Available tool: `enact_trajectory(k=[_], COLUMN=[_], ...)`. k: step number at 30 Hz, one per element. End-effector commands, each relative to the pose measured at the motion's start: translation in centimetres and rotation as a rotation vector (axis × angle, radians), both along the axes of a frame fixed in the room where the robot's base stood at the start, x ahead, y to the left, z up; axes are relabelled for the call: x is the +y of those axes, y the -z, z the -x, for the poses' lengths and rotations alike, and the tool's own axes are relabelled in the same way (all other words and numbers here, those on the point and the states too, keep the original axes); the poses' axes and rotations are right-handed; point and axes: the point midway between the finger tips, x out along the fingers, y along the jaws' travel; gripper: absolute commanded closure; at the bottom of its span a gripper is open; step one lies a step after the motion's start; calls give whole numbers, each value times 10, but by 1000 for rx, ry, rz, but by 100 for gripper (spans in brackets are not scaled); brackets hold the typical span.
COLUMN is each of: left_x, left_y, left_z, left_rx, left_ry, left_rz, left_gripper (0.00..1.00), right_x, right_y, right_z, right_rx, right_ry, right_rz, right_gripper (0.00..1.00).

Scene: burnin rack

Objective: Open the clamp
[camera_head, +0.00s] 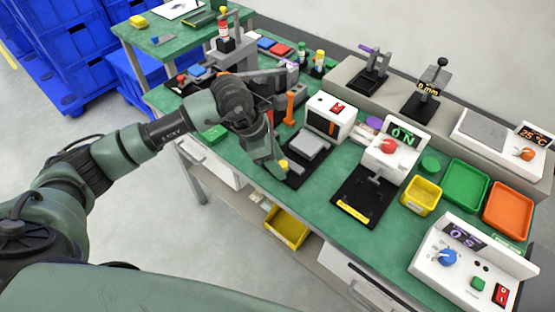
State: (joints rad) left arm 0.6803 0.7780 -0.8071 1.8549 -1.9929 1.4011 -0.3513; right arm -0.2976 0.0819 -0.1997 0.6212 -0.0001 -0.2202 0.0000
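A clamp-like fixture (370,78) with a black base, grey upright and purple handle stands on the raised grey shelf at the back. I cannot tell whether it is the task's clamp or whether it is open. Another purple-tipped lever shows behind my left wrist, partly hidden. My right gripper is not in view.
A white box with a red switch (328,115) stands right of my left gripper. Further right are a display unit with a red knob (390,147), a yellow bin (421,196), a green tray (465,183) and an orange tray (508,210). Blue crates (70,50) stand at the upper left.

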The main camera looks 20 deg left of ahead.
Motion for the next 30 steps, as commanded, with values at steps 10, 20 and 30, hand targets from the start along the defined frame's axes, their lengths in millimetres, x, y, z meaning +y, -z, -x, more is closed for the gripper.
enact_trajectory(k=[10, 20, 30], left_x=[15, 28, 28], left_y=[-36, -71, -72], left_z=[5, 13, 13], left_rx=[-6, -2, 0], left_ry=[-1, -1, -1], left_rz=[-1, -1, 0], left_gripper=[53, 53, 53], right_x=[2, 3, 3], right_y=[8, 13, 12], right_z=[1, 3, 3], right_rx=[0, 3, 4], right_ry=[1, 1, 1], right_rz=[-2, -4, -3], right_gripper=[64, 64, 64])
